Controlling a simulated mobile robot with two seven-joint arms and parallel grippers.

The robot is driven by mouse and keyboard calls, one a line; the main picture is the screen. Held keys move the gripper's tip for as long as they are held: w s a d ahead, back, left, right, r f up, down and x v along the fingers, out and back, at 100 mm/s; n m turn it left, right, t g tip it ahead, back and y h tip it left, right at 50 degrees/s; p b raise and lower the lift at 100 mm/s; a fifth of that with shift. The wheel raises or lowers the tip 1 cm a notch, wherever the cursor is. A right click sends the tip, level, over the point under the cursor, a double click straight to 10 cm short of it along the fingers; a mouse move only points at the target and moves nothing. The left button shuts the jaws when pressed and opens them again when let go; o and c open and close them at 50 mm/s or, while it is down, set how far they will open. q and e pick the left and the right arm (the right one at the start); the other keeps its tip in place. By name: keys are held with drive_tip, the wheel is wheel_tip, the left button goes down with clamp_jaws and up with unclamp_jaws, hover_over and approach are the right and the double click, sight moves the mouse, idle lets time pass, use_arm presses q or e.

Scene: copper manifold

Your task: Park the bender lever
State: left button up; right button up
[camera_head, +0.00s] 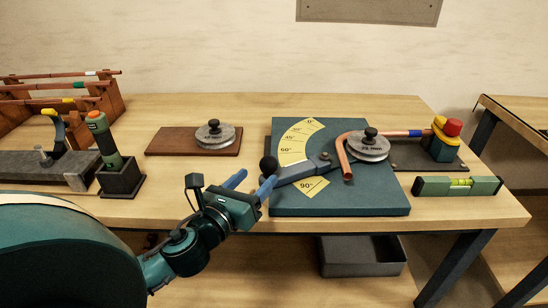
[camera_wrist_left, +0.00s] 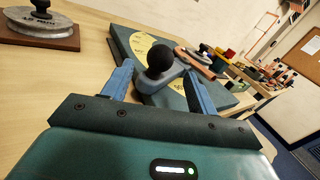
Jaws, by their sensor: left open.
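The bender lever (camera_head: 306,170) is a grey bar with a black ball knob (camera_head: 268,166) at its free end. It lies across the yellow angle scale (camera_head: 291,150) between the 60° and 90° marks on the blue bender plate (camera_head: 375,203). A bent copper tube (camera_head: 345,160) curves round the bender's round former (camera_head: 368,148). My left gripper (camera_head: 254,182) is open at the knob end. In the left wrist view the knob (camera_wrist_left: 160,58) appears between the two blue fingers, with a gap on each side. My right gripper is not in view.
A second round former (camera_head: 215,134) sits on a brown board left of the bender. A torch-like green tool (camera_head: 104,140) stands in a dark holder further left. A green level (camera_head: 457,187) and a red-topped block (camera_head: 446,138) are at right. Bare table lies left of the plate.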

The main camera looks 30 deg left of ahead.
sight(273, 161)
use_arm(q)
drive_tip(key=w+p, duration=0.1)
drive_tip(key=w, duration=0.7)
drive_tip(key=shift+w+a, duration=0.15)
drive_tip(key=shift+w, duration=0.05)
clamp_jaws()
idle(0.4)
